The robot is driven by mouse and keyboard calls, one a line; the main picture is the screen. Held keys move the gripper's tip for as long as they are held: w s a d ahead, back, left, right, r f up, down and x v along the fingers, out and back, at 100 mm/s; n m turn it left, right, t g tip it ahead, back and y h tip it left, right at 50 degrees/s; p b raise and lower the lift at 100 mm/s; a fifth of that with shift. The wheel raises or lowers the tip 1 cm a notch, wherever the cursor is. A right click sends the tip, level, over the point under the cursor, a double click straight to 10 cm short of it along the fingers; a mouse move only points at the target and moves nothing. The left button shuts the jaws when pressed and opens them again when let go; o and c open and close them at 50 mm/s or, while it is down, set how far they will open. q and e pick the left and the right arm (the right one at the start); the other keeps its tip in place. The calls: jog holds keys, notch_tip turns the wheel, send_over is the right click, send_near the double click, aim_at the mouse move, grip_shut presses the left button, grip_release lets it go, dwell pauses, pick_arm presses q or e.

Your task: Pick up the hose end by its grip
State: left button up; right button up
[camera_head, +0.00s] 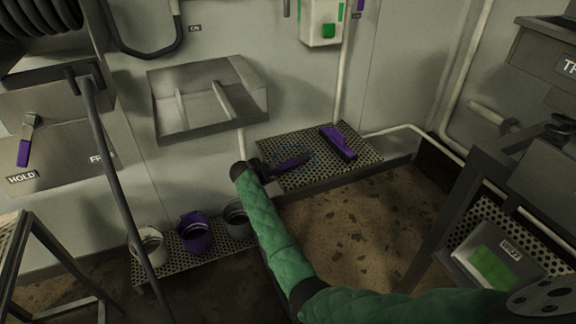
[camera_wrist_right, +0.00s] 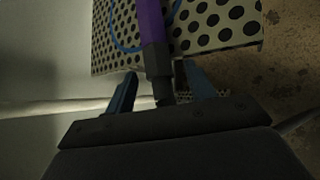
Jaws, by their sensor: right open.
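The hose end (camera_head: 291,163) lies on the perforated shelf by the wall, with a purple grip and dark end parts. In the right wrist view its purple grip (camera_wrist_right: 150,22) runs up to the top edge, and its dark part reaches down between my fingers. My right gripper (camera_head: 268,169) is at the shelf's left end, beside the hose end. In the right wrist view my right gripper (camera_wrist_right: 158,80) is open, one blue finger on each side of the dark part, with gaps showing. Whether the fingers are level with it in depth is unclear. My left gripper is out of view.
The perforated shelf (camera_head: 365,157) also carries a purple block-like tool (camera_head: 338,143). A thin blue loop (camera_wrist_right: 116,35) lies around the hose end. A metal tray (camera_head: 206,121) hangs on the wall above left. Several buckets, one purple (camera_head: 195,232), stand lower left on another perforated shelf.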

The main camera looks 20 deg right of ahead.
jog(key=c, duration=1.1)
grip_shut()
jog(key=shift+r, duration=0.15)
